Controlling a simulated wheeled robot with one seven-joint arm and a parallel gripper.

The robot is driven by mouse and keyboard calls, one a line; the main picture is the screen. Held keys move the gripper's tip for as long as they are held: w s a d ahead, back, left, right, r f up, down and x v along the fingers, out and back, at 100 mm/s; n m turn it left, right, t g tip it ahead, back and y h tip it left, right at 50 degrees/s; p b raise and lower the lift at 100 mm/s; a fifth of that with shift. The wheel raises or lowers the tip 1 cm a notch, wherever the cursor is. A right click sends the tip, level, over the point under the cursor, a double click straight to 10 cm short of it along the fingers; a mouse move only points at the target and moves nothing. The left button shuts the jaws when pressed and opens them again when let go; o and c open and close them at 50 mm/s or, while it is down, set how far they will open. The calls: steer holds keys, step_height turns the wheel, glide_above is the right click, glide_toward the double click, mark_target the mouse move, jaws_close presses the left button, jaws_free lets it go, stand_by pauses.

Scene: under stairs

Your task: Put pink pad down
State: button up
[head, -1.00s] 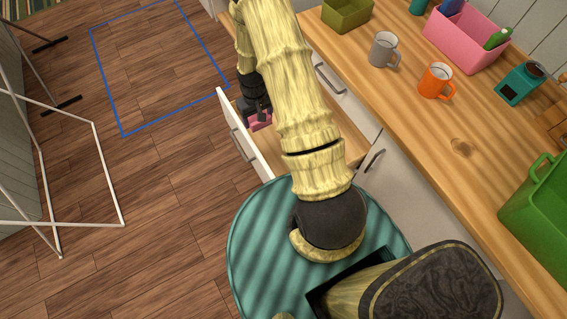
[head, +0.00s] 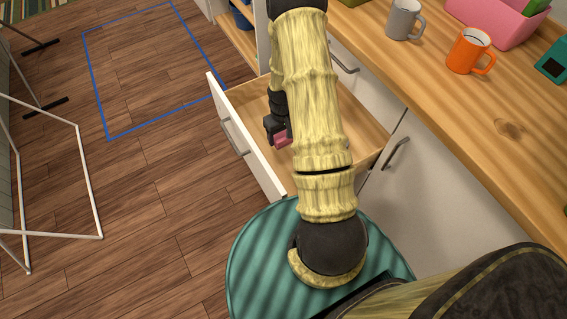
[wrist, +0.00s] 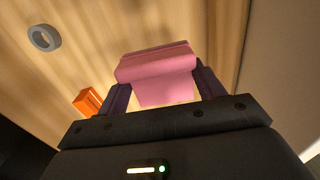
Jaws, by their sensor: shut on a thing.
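The pink pad (wrist: 158,68) is between the two dark fingers of my gripper (wrist: 163,90) in the wrist view, and the gripper is shut on it. In the head view the pink pad (head: 283,138) shows at the tip of my gripper (head: 279,132), over the open drawer (head: 347,113). My arm hides part of the drawer's inside. Whether the pad touches the drawer floor I cannot tell.
In the wrist view a grey ring (wrist: 44,38) and an orange block (wrist: 87,102) lie on the wooden surface. The drawer's white front (head: 246,140) stands out over the floor. A counter with a grey mug (head: 404,19), an orange mug (head: 469,51) and a pink bin (head: 500,20) is at the right.

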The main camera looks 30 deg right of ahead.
steer(key=shift+s+d+f+b, duration=0.1)
steer(key=shift+d+f+b, duration=0.25)
steer(key=shift+f, duration=0.5)
steer(key=shift+s+d, duration=0.1)
steer(key=shift+s, duration=0.1)
steer(key=shift+f, duration=0.35)
glide_above(285, 157)
steer(key=shift+f+b, duration=0.3)
steer(key=shift+f, duration=2.45)
steer(key=shift+f+b, duration=0.3)
steer(key=shift+f, duration=1.55)
steer(key=shift+f, duration=0.15)
